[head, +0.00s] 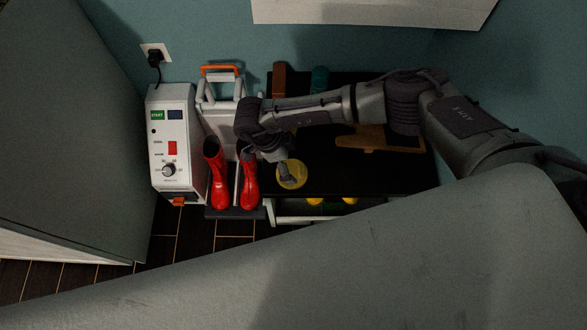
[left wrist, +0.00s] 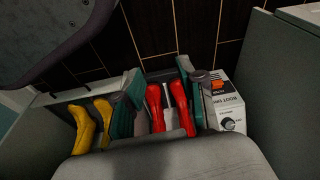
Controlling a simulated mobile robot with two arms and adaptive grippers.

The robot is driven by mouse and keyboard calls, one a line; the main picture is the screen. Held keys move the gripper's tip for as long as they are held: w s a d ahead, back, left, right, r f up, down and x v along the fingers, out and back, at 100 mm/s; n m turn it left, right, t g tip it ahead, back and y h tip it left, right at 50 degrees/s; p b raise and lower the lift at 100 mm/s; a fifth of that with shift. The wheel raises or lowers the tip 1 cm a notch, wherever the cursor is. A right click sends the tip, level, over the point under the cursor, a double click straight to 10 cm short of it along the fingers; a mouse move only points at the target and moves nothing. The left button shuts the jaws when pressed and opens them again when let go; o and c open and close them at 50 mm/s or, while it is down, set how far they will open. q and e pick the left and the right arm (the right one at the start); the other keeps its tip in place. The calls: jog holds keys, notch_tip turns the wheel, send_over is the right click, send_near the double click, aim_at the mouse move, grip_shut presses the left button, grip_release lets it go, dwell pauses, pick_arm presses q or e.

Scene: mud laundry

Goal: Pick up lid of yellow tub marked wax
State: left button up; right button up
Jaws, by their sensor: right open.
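The yellow tub's round top (head: 299,183) shows on the black bench top in the head view, near its front left corner. Its marking cannot be read, and the gripper hides part of it; I cannot make out the lid's edge. My right gripper (head: 287,174) reaches down over the yellow top, open. Whether its fingers touch the top cannot be told. My left gripper (left wrist: 160,75) shows in the left wrist view with its teal fingers apart and nothing between them; red boots stand beyond.
Left of the bench (head: 400,180) stand red boots (head: 219,180) and a white boot dryer box (head: 173,135). A grey-green panel (head: 70,130) fills the left.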

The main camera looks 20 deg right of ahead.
aim_at(301, 169)
jog(key=shift+s+d+f, duration=0.2)
jog(key=shift+d+f, duration=0.1)
jog(key=shift+f, duration=0.15)
jog(key=shift+s+d+f, duration=0.25)
jog(key=shift+d+f, duration=0.55)
jog(key=shift+f, duration=0.2)
jog(key=shift+d+f, duration=0.15)
jog(key=shift+f, duration=0.45)
jog(key=shift+d+f, duration=0.15)
jog(key=shift+f, duration=0.1)
jog(key=c, duration=0.7)
pick_arm(q)
jog(key=shift+w+r, duration=0.3)
jog(key=shift+w, duration=0.2)
jog(key=shift+w+r, duration=0.25)
jog(key=shift+w, duration=0.25)
